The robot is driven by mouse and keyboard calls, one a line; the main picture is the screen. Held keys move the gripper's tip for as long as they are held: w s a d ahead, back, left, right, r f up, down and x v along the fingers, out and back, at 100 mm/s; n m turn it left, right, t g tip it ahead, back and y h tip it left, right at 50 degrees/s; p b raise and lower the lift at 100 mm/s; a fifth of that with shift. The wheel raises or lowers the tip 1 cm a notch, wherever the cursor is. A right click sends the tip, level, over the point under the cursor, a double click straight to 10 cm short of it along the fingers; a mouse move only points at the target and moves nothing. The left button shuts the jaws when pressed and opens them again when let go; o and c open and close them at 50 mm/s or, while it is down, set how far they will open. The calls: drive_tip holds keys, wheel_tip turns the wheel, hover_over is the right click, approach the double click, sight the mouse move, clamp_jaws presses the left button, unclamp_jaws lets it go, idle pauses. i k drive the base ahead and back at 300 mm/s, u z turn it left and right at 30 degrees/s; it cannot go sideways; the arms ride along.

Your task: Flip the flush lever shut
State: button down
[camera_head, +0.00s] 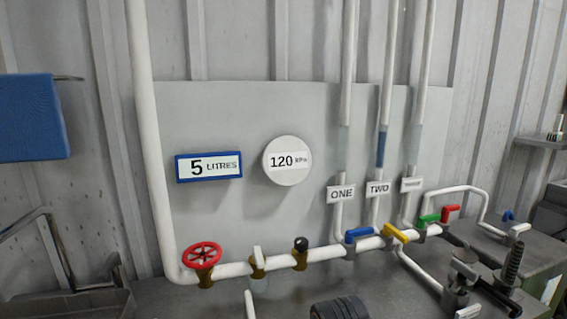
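Several coloured levers sit along the white pipe run, and no label reading "flush" is legible. A blue lever (361,234) lies roughly along the pipe. A yellow lever (396,233) is angled down to the right. A green lever (429,219) and a red lever (451,210) are farther right. A pale upright handle (258,256) and a black knob (300,244) sit on brass fittings at left. A small blue handle (508,216) is at far right. I cannot tell which one is the flush lever. My gripper is not identifiable in view.
A red handwheel (203,255) is at the left pipe end. Signs read 5 LITRES (209,166), 120 kPa (288,160), ONE (341,194) and TWO (378,188). Dark fittings and a coil (513,262) crowd the right. A dark ribbed object (340,308) is at the bottom.

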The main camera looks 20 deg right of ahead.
sight(258, 256)
drive_tip(key=u, duration=0.6)
drive_tip(key=k, duration=1.35)
drive_tip(key=u, duration=1.1)
drive_tip(key=i, duration=1.1)
drive_tip(key=z, duration=0.6)
drive_tip(key=i, duration=0.5)
drive_tip(key=z, duration=0.6)
